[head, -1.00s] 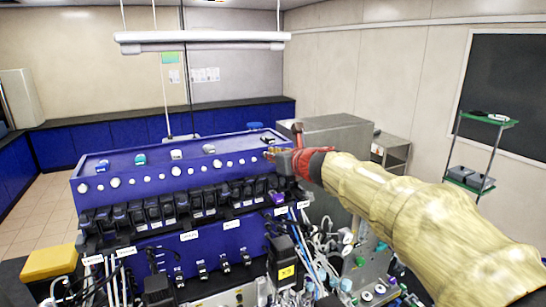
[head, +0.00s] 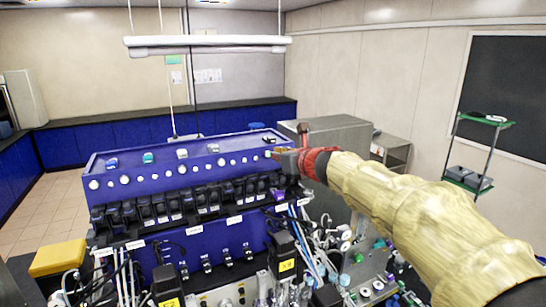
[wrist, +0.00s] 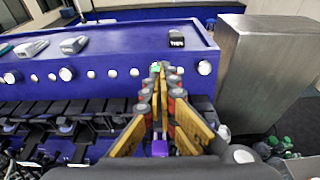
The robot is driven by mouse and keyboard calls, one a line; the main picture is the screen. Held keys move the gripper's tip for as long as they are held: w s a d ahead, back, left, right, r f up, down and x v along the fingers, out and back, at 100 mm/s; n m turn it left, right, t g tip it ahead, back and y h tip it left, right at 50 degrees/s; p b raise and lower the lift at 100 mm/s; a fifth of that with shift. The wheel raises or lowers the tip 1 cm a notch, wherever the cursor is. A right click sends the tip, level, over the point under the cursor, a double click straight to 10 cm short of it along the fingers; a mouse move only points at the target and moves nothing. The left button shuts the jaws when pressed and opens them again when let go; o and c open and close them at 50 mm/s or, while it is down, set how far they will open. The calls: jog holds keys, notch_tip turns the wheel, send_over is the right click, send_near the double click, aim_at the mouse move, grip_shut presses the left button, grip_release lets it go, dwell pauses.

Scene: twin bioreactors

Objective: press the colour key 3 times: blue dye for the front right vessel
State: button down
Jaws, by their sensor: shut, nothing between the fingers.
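A row of round white knobs (head: 208,166) runs along the front face of the blue console (head: 130,188). My gripper (head: 273,154) is shut and empty at the right end of this row. In the wrist view its closed fingertips (wrist: 161,68) are right at a small green-lit key (wrist: 152,73) on the console face. I cannot tell whether they touch it. The fingers hide part of the face around it. I cannot make out the front right vessel for certain among the parts below.
Several small devices lie on the console's top, including a dark one with a label (wrist: 176,38). Black pump heads (head: 175,207) line the step below. A grey metal cabinet (head: 335,132) stands close on the right. Tubes and fittings (head: 345,240) crowd the lower right.

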jog(key=v, duration=1)
send_near(267, 154)
jog(key=shift+d+b+x, duration=0.15)
jog(key=shift+x, duration=0.75)
jog(key=shift+d+b+x, duration=0.1)
jog(key=shift+d+x, duration=0.1)
jog(key=shift+x, duration=0.7)
jog(key=shift+d+b+x, duration=0.15)
jog(key=shift+x, duration=0.75)
jog(key=shift+w, duration=0.25)
jog(key=shift+w+a+f, duration=0.15)
jog(key=shift+w+a, duration=0.1)
jog(key=shift+w, duration=0.2)
jog(key=shift+w+a+f, duration=0.2)
jog(key=shift+w+a, duration=0.05)
jog(key=shift+w, duration=0.35)
jog(key=shift+v, duration=1.4)
jog(key=shift+w+a, duration=0.1)
jog(key=shift+w+a+f, duration=0.1)
jog(key=shift+w+a, duration=0.1)
jog(key=shift+w, duration=0.25)
